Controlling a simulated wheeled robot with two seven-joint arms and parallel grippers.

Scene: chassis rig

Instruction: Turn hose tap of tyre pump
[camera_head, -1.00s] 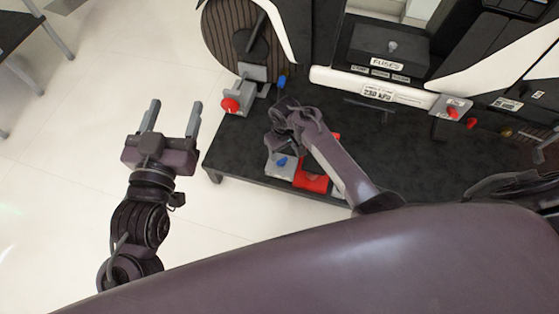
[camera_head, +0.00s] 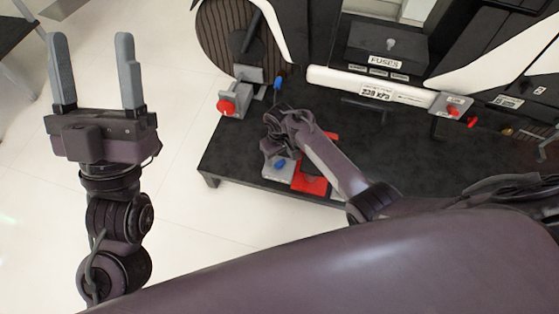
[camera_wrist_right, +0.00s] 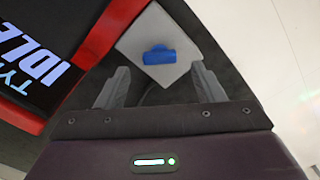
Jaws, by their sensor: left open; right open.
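The tyre pump is a red and black unit (camera_head: 310,179) on the low dark table; in the right wrist view its screen (camera_wrist_right: 35,60) shows partly cut-off text reading "IDLE". Beside it is a grey block with a blue hose tap (camera_wrist_right: 159,55), and the tap also shows in the head view (camera_head: 280,164). My right gripper (camera_wrist_right: 158,85) is open and points at the grey block, with the tap just beyond and between its fingertips, apart from them. In the head view my right arm hides part of the pump. My left gripper (camera_head: 88,45) is open and empty over the floor at the left.
The dark table (camera_head: 235,150) carries a red knob (camera_head: 227,106) and another blue tap (camera_head: 278,83) at its back left. A fuse box (camera_head: 385,45), a white bar with a pressure label (camera_head: 378,93) and another red knob (camera_head: 453,110) stand behind.

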